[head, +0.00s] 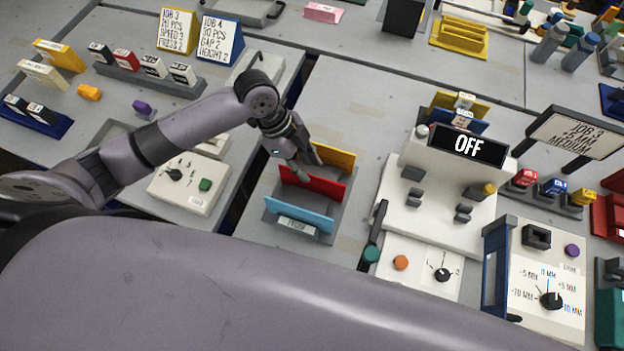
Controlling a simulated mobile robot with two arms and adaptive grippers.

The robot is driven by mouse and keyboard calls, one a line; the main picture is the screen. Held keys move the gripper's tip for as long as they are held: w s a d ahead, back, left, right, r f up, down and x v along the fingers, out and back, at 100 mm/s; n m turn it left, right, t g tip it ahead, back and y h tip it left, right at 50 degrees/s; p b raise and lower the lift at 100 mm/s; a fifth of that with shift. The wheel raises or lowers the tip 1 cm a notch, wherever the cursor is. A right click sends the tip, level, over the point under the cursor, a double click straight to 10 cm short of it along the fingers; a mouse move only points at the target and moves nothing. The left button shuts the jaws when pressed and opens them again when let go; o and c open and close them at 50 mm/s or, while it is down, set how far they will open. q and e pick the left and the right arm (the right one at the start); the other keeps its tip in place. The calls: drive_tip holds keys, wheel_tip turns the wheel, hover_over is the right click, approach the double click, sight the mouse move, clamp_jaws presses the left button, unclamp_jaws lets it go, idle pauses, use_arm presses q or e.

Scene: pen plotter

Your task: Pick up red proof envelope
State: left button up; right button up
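The red proof envelope (325,189) stands on edge in a grey rack (270,222), between a yellow envelope (340,157) behind it and a light blue one (300,217) in front. My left gripper (310,166) points down at the upper left part of the red envelope. Its two fingers look apart, one near the red envelope's top edge and one towards the yellow envelope. Whether a finger touches the red envelope is unclear. My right gripper is not in view.
A control box with a green button (205,185) is to the left. Job cards (220,42) stand at the back left. Bare table lies behind the rack.

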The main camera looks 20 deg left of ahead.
sight(311, 180)
use_arm(q)
drive_tip(key=x, duration=0.1)
drive_tip(key=p+x, duration=0.1)
drive_tip(key=x, duration=0.1)
drive_tip(key=p+x, duration=0.1)
drive_tip(key=shift+s+a+f, duration=0.1)
drive_tip(key=shift+s+f, duration=0.2)
drive_tip(key=shift+f, duration=0.4)
drive_tip(key=shift+d+f, duration=0.15)
drive_tip(key=shift+d, duration=0.05)
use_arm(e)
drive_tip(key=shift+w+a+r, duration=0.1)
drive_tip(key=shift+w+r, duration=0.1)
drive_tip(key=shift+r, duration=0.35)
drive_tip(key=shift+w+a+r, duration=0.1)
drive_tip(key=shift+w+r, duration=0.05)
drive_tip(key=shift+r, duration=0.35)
use_arm(q)
drive_tip(key=shift+c, duration=0.6)
clamp_jaws()
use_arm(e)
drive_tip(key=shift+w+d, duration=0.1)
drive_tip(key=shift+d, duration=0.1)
